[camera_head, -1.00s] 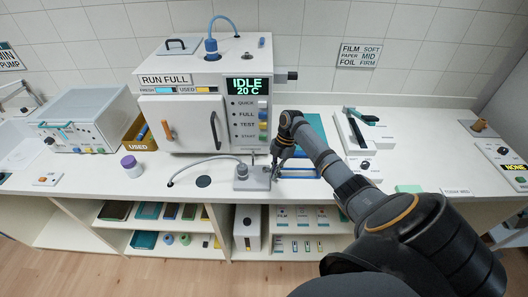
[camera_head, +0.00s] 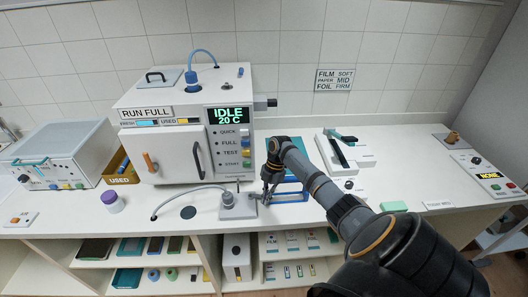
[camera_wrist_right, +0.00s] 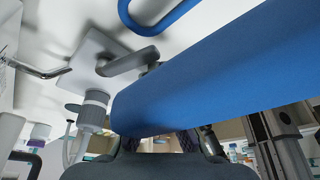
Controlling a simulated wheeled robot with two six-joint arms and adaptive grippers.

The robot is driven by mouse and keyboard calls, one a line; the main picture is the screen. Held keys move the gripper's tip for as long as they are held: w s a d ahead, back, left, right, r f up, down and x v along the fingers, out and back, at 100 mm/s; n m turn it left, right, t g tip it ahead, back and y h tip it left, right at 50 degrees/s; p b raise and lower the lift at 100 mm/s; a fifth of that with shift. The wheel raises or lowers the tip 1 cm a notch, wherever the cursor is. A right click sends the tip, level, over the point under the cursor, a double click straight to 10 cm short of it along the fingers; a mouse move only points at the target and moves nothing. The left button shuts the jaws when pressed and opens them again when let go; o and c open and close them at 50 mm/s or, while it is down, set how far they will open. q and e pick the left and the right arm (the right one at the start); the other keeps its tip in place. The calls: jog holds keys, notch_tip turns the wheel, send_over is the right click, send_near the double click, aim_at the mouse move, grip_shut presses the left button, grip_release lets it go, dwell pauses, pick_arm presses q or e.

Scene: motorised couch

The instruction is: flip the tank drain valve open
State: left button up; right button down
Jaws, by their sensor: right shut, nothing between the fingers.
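The tank drain valve (camera_head: 238,206) is a grey block on a light plate on the counter, in front of the white steriliser, with a thin hose running left from it. The right wrist view shows its plate (camera_wrist_right: 92,52) and a grey lever (camera_wrist_right: 130,61) reaching out to the right. My right gripper (camera_head: 265,199) is shut and empty, just right of the valve. Whether it touches the lever cannot be told. A large blue surface (camera_wrist_right: 215,70) crosses close in front of the wrist camera and hides the fingertips. My left gripper is out of view.
The steriliser (camera_head: 172,152) stands behind the valve, its display reading IDLE 20 C. A blue frame (camera_head: 290,198) lies right of the gripper. A purple-capped jar (camera_head: 112,202) stands to the left. The counter right of the green block (camera_head: 394,206) is fairly clear.

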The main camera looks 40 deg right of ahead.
notch_tip(320, 180, up, 10)
dwell(0.6)
jog(key=shift+f, duration=0.1)
dwell(0.3)
